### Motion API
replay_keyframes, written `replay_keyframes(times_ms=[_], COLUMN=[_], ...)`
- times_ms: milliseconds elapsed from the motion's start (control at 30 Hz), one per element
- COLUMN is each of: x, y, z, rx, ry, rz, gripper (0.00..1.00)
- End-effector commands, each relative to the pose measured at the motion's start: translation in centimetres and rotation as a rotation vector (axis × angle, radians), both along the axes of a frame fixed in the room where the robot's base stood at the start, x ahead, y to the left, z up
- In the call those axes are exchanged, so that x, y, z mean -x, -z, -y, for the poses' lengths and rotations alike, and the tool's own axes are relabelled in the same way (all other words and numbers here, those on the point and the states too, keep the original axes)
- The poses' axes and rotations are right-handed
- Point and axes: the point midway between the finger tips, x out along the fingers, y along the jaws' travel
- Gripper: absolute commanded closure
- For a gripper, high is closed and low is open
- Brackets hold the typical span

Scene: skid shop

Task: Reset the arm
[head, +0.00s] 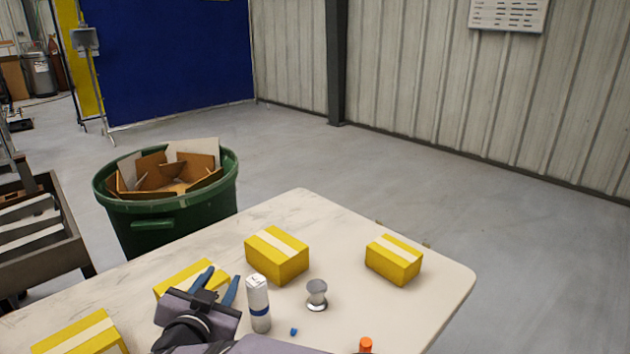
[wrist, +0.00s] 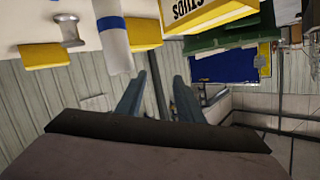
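My gripper (head: 217,284) is over the near part of the pale table (head: 310,212), in front of a yellow box with a pale stripe (head: 178,277), which it partly hides. Its two blue-grey fingers stand apart with nothing held between them. The wrist view also shows my gripper (wrist: 157,92) with its fingers spread and empty. A white cylinder with a blue band (head: 258,304) stands upright just right of my gripper, apart from the fingers. It also shows in the wrist view (wrist: 112,35).
Other yellow boxes stand at the middle (head: 277,258), right (head: 393,262) and near left (head: 85,336). A silver spool-shaped piece (head: 317,294), a small blue piece (head: 293,331) and an orange piece (head: 366,345) are on the table. A green bin (head: 150,222) with cardboard stands beyond.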

Motion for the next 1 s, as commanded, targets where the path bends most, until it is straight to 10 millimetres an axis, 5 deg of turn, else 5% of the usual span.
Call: replay_keyframes(times_ms=[200,433,567,800,1000], x=[-6.2,-7.8,-5.9,1.6,7.1], y=[-1.8,0.2,3.0,8.2,10.7], z=[5.8,15.4,22.3,34.4,39.7], rx=[0.012,0.119,0.199,0.319,0.36], ry=[-0.128,-0.245,-0.266,-0.221,-0.173], rz=[-0.001,-0.144,-0.297,-0.622,-0.812], gripper=[0.66,0.66,0.66,0.66,0.66])
